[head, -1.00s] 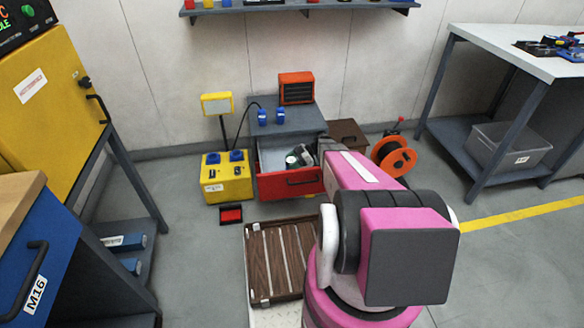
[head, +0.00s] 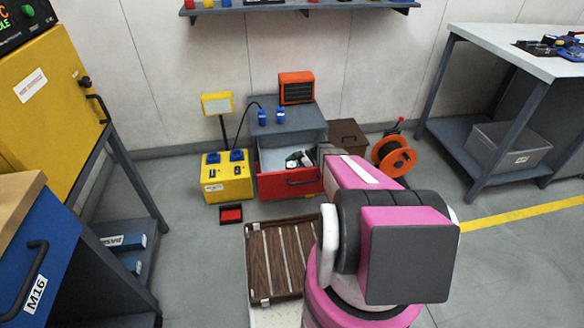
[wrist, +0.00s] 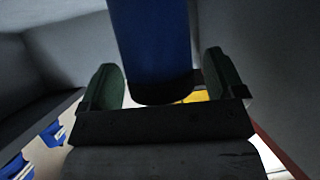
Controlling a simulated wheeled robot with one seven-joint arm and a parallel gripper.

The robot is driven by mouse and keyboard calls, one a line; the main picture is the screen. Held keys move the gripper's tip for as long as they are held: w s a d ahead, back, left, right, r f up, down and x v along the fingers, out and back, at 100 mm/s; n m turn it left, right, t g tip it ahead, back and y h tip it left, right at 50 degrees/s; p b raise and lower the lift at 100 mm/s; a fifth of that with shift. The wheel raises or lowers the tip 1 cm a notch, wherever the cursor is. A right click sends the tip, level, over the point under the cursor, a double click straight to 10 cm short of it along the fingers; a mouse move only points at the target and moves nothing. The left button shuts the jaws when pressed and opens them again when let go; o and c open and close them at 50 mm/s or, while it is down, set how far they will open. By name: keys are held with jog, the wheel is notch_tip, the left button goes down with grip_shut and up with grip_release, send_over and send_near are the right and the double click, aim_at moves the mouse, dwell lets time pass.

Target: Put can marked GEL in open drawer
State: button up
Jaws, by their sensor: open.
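The open drawer (head: 290,183) with a red front juts out from a grey cabinet at the centre of the head view. My gripper (head: 300,159) is over or in the drawer, partly hidden by the drawer front and my arm. In the wrist view my gripper (wrist: 163,86) is open, with green pads on either side of a blue can (wrist: 152,45). A gap shows beside each pad near the can's end. No GEL marking is readable on this can, and whether it rests on the drawer floor cannot be told.
A yellow box (head: 227,177) stands left of the drawer, an orange cable reel (head: 394,158) to the right. A brown slatted pallet (head: 277,262) lies in front.

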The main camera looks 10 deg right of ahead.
jog(key=v, duration=0.7)
jog(key=shift+d+r, duration=0.2)
jog(key=shift+d, duration=0.05)
dwell(0.8)
